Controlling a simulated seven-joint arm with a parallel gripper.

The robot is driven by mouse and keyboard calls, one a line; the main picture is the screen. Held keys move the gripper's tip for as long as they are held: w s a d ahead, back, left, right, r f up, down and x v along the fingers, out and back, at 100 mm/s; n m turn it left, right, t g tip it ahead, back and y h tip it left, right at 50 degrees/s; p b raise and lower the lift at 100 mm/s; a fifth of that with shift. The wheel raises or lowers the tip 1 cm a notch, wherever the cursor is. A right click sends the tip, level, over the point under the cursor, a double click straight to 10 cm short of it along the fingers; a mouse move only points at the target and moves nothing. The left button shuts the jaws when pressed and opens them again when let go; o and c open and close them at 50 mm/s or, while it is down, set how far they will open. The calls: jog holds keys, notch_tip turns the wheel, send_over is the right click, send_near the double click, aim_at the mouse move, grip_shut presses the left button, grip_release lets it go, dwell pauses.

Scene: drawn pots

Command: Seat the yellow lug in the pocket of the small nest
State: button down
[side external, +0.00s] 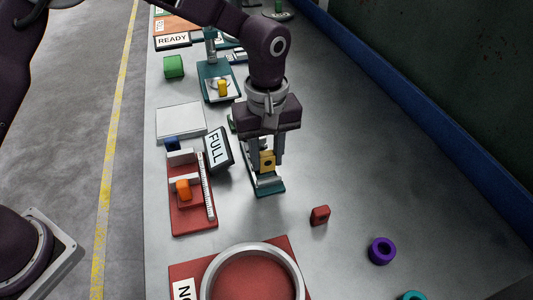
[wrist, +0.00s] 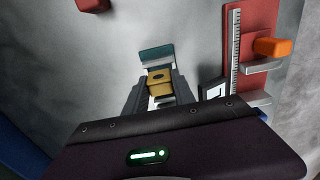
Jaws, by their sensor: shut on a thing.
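My gripper (side external: 267,158) is shut on the yellow lug (side external: 267,161), a small block with a dark round hole in its face. In the wrist view the lug (wrist: 159,84) sits between my two fingers (wrist: 155,92). Below and around it is a teal plate (side external: 267,187) with a pale fixture on it, which may be the small nest; the plate's end also shows in the wrist view (wrist: 157,54). My fingers and the lug hide most of the fixture. I cannot tell whether the lug is in a pocket or above it.
A red block (side external: 320,215) and a purple ring (side external: 382,251) lie at the front right. The table to the right is clear.

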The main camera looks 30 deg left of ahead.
aim_at(267, 154)
jog(key=shift+f, duration=1.3)
jog(key=c, duration=1)
grip_release()
jog(key=shift+o, duration=0.2)
notch_tip(267, 154, up, 7)
jog(key=shift+f, duration=0.2)
jog(key=shift+r, duration=0.25)
